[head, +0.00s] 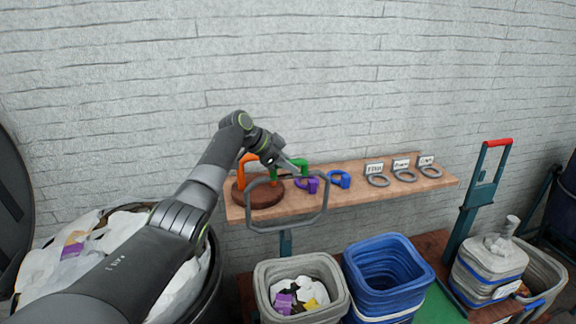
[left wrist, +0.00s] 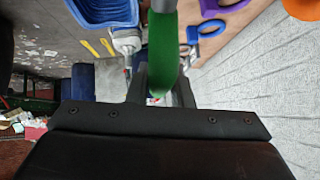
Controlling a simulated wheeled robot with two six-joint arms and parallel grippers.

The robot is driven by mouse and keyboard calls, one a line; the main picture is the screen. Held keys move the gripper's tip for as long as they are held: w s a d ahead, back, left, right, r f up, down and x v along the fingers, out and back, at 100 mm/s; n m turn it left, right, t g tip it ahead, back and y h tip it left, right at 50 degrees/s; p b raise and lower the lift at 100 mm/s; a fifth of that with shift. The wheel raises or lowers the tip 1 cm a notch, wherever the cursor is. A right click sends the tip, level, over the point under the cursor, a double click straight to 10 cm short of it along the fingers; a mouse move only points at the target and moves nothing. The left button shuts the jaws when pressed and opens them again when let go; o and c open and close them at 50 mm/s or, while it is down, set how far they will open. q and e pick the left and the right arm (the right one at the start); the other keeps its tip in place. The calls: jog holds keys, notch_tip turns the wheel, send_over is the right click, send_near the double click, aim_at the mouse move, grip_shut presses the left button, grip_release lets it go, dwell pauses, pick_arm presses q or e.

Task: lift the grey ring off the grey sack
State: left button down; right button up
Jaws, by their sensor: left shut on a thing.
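The grey ring (head: 286,228) is a large angular frame with a green handle (head: 304,163) that seems to belong to it. My left gripper (head: 285,165) is shut on the green handle, which also shows in the left wrist view (left wrist: 163,45) between the fingers. The ring appears raised, its opening facing the head camera, in front of the shelf and apart from the sack. The grey sack (head: 335,292) stands below, its top open, with white, purple and yellow scraps inside. The fingertips are partly hidden in the head view. My right gripper is not in view.
A wooden shelf (head: 345,199) holds a brown disc with an orange handle (head: 260,198), a purple piece (head: 312,186), a blue piece (head: 340,180) and several small labelled grey rings (head: 404,176). A blue bin (head: 385,285) stands beside the sack. A trolley (head: 470,215) is at right.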

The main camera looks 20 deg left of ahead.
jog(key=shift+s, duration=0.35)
pick_arm(q)
jog(key=c, duration=1.3)
grip_release()
jog(key=b+v, duration=0.5)
jog(key=v, duration=1.2)
jog(key=shift+s, duration=0.25)
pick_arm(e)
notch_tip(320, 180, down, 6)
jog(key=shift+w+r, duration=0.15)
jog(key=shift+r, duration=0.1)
